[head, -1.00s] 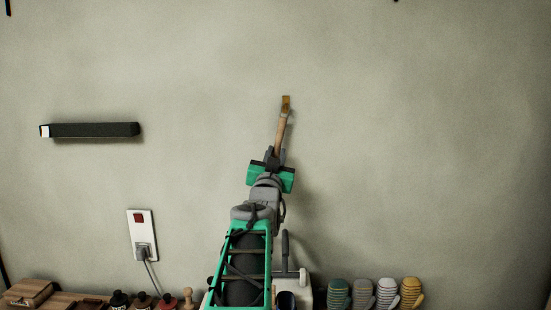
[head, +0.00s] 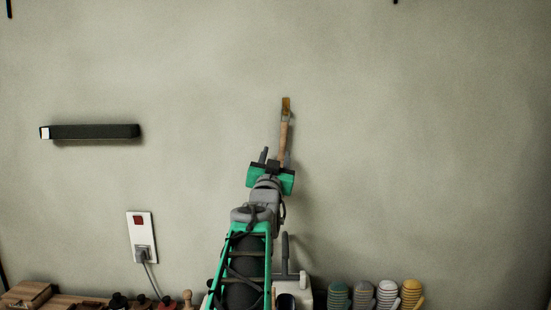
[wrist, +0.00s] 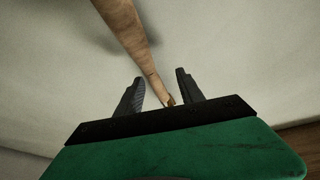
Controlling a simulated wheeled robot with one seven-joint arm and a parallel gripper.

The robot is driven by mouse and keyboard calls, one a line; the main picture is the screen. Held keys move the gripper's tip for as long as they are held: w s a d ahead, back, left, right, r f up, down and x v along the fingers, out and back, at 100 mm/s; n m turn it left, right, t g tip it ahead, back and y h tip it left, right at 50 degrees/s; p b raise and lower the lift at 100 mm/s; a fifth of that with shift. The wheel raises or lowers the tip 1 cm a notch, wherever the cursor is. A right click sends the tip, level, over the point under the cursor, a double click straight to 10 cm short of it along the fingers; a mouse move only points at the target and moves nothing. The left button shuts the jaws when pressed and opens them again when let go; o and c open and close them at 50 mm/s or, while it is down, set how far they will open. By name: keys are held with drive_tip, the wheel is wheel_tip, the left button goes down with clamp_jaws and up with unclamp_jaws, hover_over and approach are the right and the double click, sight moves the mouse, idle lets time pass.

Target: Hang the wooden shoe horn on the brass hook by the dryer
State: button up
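The wooden shoe horn (head: 284,140) hangs almost upright against the wall, just below the brass hook (head: 286,104). Its top end meets the hook; the exact contact is too small to make out. My gripper (head: 275,156) is open at the horn's lower part, its fingers spread apart. In the wrist view the shoe horn (wrist: 130,35) runs from the top edge down toward the gap between the open fingers (wrist: 159,92), and a small brassy piece (wrist: 171,101) shows at its far end. Neither finger appears to grip the horn.
A dark bar (head: 95,132) is mounted on the wall at left, above a plugged-in socket (head: 141,237). A pale device with a dark upright tube (head: 285,250) stands below right of my arm. Several ribbed mitten-like items (head: 362,295) line the bottom right.

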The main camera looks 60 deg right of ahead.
drive_tip(key=b+v, duration=0.3)
drive_tip(key=v, duration=0.5)
drive_tip(key=w+a+f+n+t+y, duration=0.35)
drive_tip(key=w+a+f+y, duration=0.35)
drive_tip(key=w+a+f, duration=0.4)
drive_tip(key=w+a+f+n+y, duration=0.3)
drive_tip(key=a+f+y, duration=0.1)
drive_tip(key=a+f, duration=0.35)
drive_tip(key=w+a+f+n+y, duration=0.3)
drive_tip(key=w+a+f, duration=0.1)
drive_tip(key=a+f, duration=0.35)
drive_tip(key=s+a+f+n+g+y, duration=0.2)
drive_tip(key=s+a+f, duration=0.2)
drive_tip(key=a, duration=0.4)
drive_tip(key=s+a+f+n+g+y, duration=0.2)
drive_tip(key=s+a+f+g, duration=0.1)
drive_tip(key=a+f, duration=0.3)
drive_tip(key=s+a+f+n+g+y, duration=0.2)
drive_tip(key=s+a+f, duration=0.3)
drive_tip(key=a, duration=0.5)
drive_tip(key=shift+s+a+f+n, duration=0.25)
drive_tip(key=shift+s+n, duration=0.3)
drive_tip(key=shift+s, duration=0.05)
drive_tip(key=shift+g, duration=0.25)
